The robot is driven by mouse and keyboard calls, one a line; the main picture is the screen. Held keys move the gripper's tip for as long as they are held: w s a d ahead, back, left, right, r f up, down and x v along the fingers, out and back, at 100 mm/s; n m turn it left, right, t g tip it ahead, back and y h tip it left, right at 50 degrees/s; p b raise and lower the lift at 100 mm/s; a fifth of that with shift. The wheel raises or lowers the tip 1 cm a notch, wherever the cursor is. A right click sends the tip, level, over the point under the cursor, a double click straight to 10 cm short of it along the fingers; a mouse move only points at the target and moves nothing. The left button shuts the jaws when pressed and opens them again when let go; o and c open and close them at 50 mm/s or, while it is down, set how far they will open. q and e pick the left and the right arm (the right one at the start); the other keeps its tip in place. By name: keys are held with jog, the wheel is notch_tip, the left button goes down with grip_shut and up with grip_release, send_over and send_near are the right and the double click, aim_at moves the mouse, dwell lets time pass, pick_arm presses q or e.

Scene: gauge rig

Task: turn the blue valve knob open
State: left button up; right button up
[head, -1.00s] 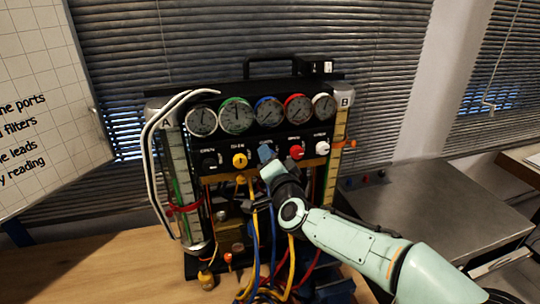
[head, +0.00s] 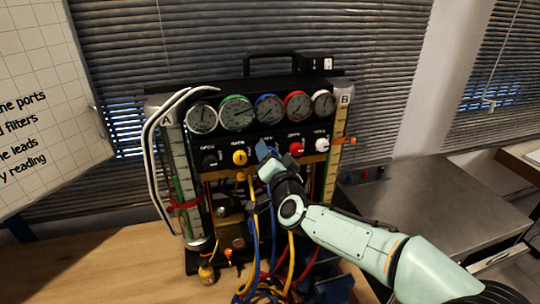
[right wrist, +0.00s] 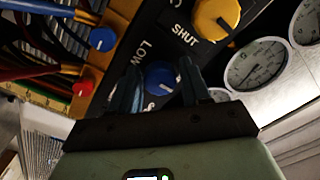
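The blue valve knob (right wrist: 160,78) shows in the right wrist view on the black panel, with a white mark on it. My right gripper (right wrist: 160,72) has one finger on each side of the knob. The fingers are apart, with narrow gaps seeming to show beside the knob; I cannot tell whether either touches it. In the head view my right gripper (head: 266,156) is at the panel below the blue-rimmed gauge (head: 270,108) and mostly hides the blue knob. My left gripper is not in view.
A yellow knob (head: 239,157) and a red knob (head: 296,149) flank the gripper closely. A white knob (head: 322,145) is farther right. Coloured hoses (head: 272,250) hang below the panel. A metal bench (head: 430,195) stands at right.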

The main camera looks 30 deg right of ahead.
jog(key=shift+o, duration=0.5)
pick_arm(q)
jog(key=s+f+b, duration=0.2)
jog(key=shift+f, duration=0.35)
pick_arm(e)
jog(key=v, duration=1.3)
jog(key=shift+s+a, duration=0.15)
